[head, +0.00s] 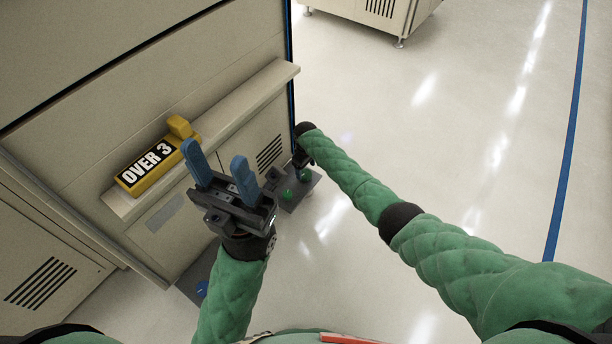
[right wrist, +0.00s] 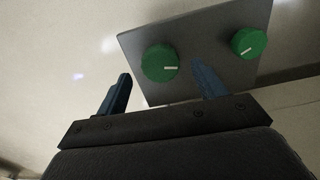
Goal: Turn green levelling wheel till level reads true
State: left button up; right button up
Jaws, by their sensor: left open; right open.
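Two green wheels, each with a white mark, sit on a grey plate (right wrist: 203,75) low by the machine's corner. In the right wrist view one green wheel (right wrist: 158,64) appears between my fingertips and the other green wheel (right wrist: 249,43) lies to the right. They show small in the head view (head: 287,194). My right gripper (right wrist: 162,75) is open over the plate; I cannot tell whether its fingers reach down around the wheel. A yellow block (head: 150,167) on the machine's ledge reads "OVER 3". My left gripper (head: 215,163) is open and empty, in front of the ledge.
The beige machine (head: 210,60) with its ledge (head: 245,100) fills the left side. Another grey plate with a blue part (head: 202,289) lies lower left, partly behind my left arm. Another machine (head: 380,12) stands at the back. The pale floor at right is clear, with a blue line (head: 570,140).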

aim_at(306, 174)
jog(key=shift+f+b, duration=0.65)
jog(key=shift+f, duration=1.45)
jog(key=c, duration=1)
